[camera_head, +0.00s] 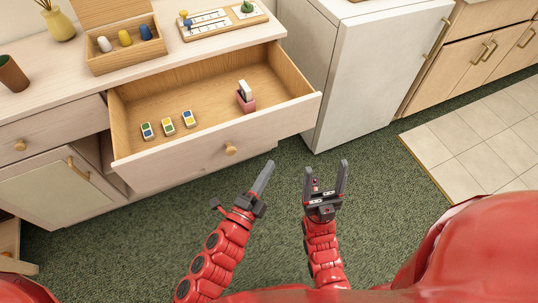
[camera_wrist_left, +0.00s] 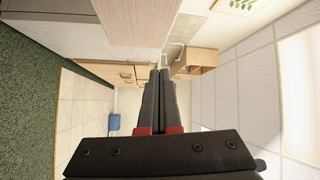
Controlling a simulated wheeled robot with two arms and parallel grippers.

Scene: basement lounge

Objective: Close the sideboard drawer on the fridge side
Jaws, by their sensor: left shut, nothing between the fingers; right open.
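The sideboard drawer (camera_head: 196,157) on the fridge side is pulled well out, its pale front with a round wooden knob (camera_head: 230,149) facing me. Inside it lie several small coloured blocks (camera_head: 167,126) and a pink and white item (camera_head: 245,96). My left gripper (camera_head: 267,169) is shut and empty, in front of the drawer front and right of the knob in the head view. Its closed fingers (camera_wrist_left: 158,100) fill the middle of the left wrist view.
The white fridge (camera_head: 365,75) stands right of the sideboard. The sideboard top (camera_head: 72,65) carries a wooden box (camera_head: 124,44), a game board (camera_head: 221,21), a vase (camera_head: 58,24) and a brown cup (camera_head: 12,74). The left drawer (camera_head: 55,130) is shut. Green carpet lies clear in front.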

